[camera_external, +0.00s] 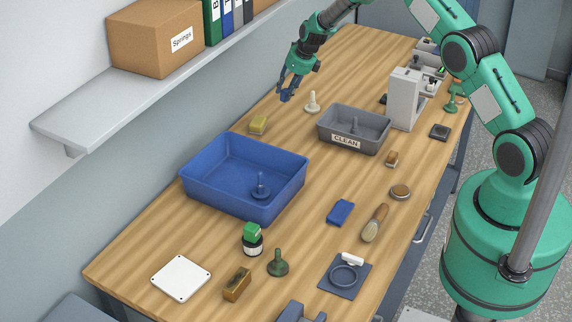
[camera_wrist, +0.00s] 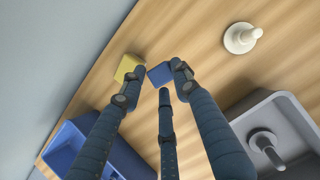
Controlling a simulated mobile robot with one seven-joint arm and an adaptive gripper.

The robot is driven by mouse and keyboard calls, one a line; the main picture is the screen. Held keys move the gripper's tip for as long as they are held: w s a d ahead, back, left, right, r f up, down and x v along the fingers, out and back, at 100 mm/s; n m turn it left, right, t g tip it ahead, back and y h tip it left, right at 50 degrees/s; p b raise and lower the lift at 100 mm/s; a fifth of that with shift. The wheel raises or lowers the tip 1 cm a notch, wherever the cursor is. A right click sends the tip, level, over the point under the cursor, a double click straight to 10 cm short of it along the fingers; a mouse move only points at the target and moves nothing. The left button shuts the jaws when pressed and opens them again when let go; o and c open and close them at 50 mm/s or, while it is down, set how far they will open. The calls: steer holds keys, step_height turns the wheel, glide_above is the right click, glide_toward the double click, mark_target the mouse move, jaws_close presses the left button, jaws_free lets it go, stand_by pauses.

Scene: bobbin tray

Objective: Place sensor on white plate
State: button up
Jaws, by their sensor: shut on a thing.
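My gripper (camera_external: 287,90) is over the far left part of the table, and its three dark fingers (camera_wrist: 160,78) are closed around a small blue block (camera_wrist: 160,73). The block may be the sensor; no label on it can be read. In the external view the block is hard to tell from the blue fingers. The white plate (camera_external: 181,278), square with small dark corner holes, lies flat and bare at the near left of the table, far from my gripper. The plate is out of the wrist view.
A blue bin (camera_external: 215,202) and a yellow block (camera_external: 258,125) lie between my gripper and the plate. A grey bin (camera_external: 366,142) marked CLEAN and a cream peg piece (camera_external: 312,102) are near my gripper. A green-topped bottle (camera_external: 252,240) and a brown block (camera_external: 237,285) stand near the plate.

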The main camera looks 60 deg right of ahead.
steer(key=w+a+n+b, duration=0.1)
steer(key=w+a, duration=0.1)
steer(key=a, duration=0.8)
steer(key=w+a+n, duration=0.2)
steer(key=w+a, duration=0.1)
steer(key=a, duration=0.7)
steer(key=r+n+g+y+b, duration=0.1)
steer(key=n+y+b, duration=0.25)
steer(key=n, duration=0.55)
glide_above(184, 278)
steer(key=shift+r+b, duration=0.2)
steer(key=shift+b, duration=0.25)
steer(key=shift+f, duration=3.15)
steer(key=shift+f, duration=0.1)
steer(key=shift+f+b, duration=0.3)
steer(key=shift+f, duration=1.5)
